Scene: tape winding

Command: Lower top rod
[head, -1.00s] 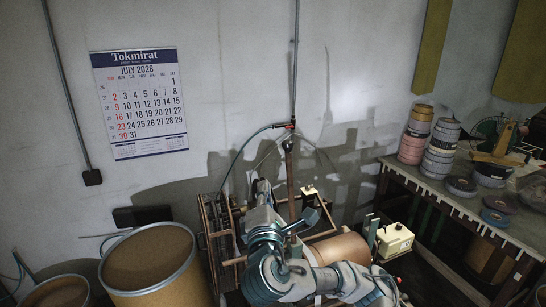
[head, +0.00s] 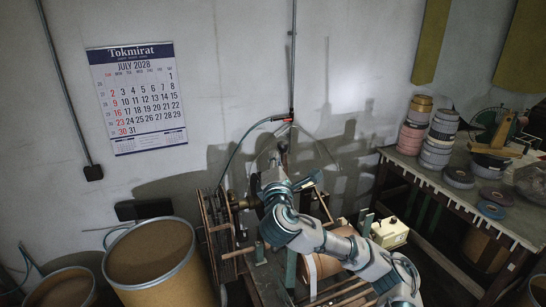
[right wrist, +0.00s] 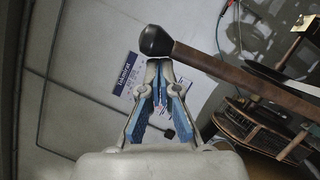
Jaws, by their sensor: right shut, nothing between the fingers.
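The top rod is a brown bar with a black knob at its end. In the head view the knob (head: 283,147) is near the wall, and my right arm hides most of the bar below it. In the right wrist view the black knob (right wrist: 156,41) is just beyond my fingertips, and the brown rod (right wrist: 235,75) runs from it down to the right. My right gripper (right wrist: 158,64) is shut and empty, close to the knob; contact cannot be told. It also shows in the head view (head: 272,172), above the winding machine (head: 217,240). My left gripper is out of view.
Cardboard drums (head: 160,262) stand at the lower left. A cream box (head: 390,232) sits on the machine's right side. A table (head: 462,203) with tape rolls (head: 440,135) is at the right. A calendar (head: 137,98) hangs on the wall.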

